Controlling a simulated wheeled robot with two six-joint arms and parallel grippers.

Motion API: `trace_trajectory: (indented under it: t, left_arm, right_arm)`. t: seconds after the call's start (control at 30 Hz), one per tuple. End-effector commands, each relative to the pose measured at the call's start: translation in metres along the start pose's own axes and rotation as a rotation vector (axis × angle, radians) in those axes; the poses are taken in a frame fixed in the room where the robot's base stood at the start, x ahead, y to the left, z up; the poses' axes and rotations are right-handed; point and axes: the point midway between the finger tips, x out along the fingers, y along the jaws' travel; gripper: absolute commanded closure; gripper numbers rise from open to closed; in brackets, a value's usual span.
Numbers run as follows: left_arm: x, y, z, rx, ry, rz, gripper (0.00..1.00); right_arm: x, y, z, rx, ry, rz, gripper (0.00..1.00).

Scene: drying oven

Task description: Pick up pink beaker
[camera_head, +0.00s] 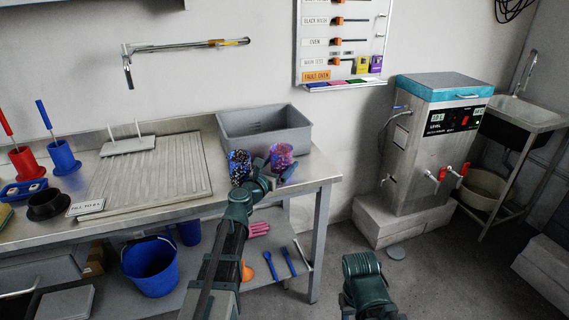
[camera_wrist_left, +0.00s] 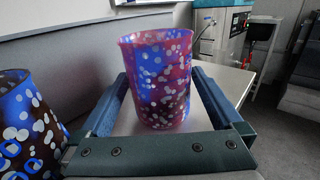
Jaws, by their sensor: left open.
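The pink beaker (camera_head: 281,157), speckled pink, blue and white, stands upright on the right part of the steel table (camera_head: 318,164). My left gripper (camera_head: 271,170) reaches it from the front. In the left wrist view the pink beaker (camera_wrist_left: 158,80) stands between the two open fingers of my left gripper (camera_wrist_left: 157,95), with a visible gap on the right side. A dark, blue-speckled beaker (camera_head: 239,166) stands just left of it; it also shows at the left edge of the left wrist view (camera_wrist_left: 25,130). My right gripper is not visible; only part of my right arm shows.
A grey bin (camera_head: 264,126) stands behind the beakers. A ribbed drain board (camera_head: 150,180) lies to the left. A blue bucket (camera_head: 150,264) sits on the lower shelf. A steel water unit (camera_head: 425,150) stands right of the table, with open floor between.

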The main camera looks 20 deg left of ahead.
Motion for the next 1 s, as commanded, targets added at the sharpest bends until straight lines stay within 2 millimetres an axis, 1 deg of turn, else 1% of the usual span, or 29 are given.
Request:
trace_trajectory:
  t: [0.1, 0.17, 0.2, 0.37, 0.5, 0.57, 1.0]
  left_arm:
    - [-0.0008, -0.0003, 0.0, 0.0, 0.0, 0.0, 0.0]
    - [-0.0008, -0.0003, 0.0, 0.0, 0.0, 0.0, 0.11]
    - [-0.0008, -0.0004, 0.0, 0.0, 0.0, 0.0, 0.18]
    - [-0.0008, -0.0004, 0.0, 0.0, 0.0, 0.0, 0.47]
    - [-0.0008, -0.0004, 0.0, 0.0, 0.0, 0.0, 0.72]
    - [-0.0009, -0.0004, 0.0001, 0.0, 0.0, 0.0, 0.81]
    - [-0.0008, -0.0004, 0.002, 0.0, 0.0, 0.0, 0.81]
  right_arm:
    - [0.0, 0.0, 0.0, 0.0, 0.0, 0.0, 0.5]
    - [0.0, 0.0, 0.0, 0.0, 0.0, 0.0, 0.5]
    - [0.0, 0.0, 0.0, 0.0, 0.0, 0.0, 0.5]
    - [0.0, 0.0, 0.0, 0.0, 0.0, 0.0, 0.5]
    - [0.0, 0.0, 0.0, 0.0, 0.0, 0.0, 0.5]
    - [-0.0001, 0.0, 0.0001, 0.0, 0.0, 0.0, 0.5]
    - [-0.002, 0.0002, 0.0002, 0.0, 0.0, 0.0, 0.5]
